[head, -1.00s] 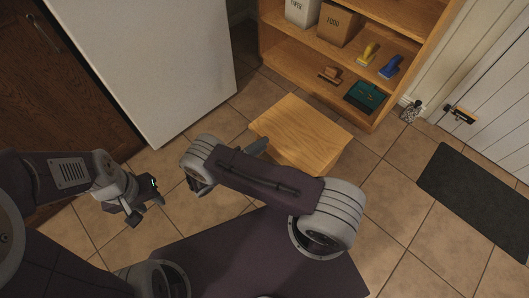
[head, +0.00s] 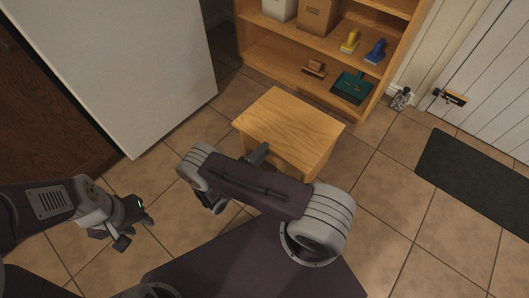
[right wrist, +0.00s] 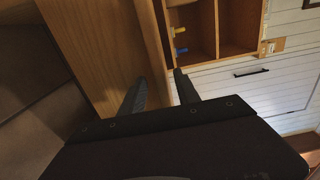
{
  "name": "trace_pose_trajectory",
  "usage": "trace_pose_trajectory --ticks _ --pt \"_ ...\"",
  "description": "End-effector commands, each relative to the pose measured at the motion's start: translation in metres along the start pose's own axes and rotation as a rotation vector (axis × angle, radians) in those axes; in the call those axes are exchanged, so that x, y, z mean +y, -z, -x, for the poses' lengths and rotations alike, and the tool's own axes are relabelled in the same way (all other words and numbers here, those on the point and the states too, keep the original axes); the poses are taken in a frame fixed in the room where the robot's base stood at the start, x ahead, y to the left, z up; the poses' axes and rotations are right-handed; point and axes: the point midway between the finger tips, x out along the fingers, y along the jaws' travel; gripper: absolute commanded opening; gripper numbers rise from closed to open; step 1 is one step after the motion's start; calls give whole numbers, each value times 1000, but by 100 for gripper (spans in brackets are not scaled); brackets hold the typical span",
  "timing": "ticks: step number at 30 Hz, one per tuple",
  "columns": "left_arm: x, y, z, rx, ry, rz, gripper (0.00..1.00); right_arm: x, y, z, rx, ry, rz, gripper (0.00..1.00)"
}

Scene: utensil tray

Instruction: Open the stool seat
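The wooden stool (head: 290,122) stands on the tiles in front of the shelf, its flat seat lying closed and level. My right gripper (head: 258,155) is at the stool's near-left edge in the head view, mostly hidden behind my own arm. In the right wrist view my right gripper (right wrist: 160,88) has its two fingers apart, with the stool's wood (right wrist: 100,45) behind the left finger. I cannot tell whether a finger touches the seat. My left gripper (head: 136,228) is open and empty over the floor, well left of the stool.
A wooden shelf (head: 290,62) with a food box (head: 318,16), brushes and a green dustpan (head: 352,88) stands behind the stool. A white appliance (head: 120,70) is at the left. A dark mat (head: 475,185) lies at the right. Tiles right of the stool are clear.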

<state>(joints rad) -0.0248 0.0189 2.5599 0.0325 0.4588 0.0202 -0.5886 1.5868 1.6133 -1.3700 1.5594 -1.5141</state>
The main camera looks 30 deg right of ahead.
Motion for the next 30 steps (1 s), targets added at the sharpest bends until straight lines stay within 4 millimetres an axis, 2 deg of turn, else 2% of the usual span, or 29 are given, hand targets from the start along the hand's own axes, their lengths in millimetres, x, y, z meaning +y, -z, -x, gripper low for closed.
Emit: trace_pose_trajectory --ticks 3,11,14,15,16,30 --pt "0 -1 -6 0 0 0 36 1 0 -11 2 0 -1 38" --pt "0 -1 -5 0 0 0 36 0 0 -13 -2 0 -1 38" --pt "0 -1 -5 0 0 0 36 0 0 -13 -1 0 -1 13" --pt "0 -1 -5 0 0 0 36 0 0 -13 -1 0 -1 2" --pt "0 -1 -5 0 0 0 36 0 0 -13 -1 0 -1 0" --pt "0 -1 -5 0 0 0 36 0 0 -13 0 -1 -1 0"
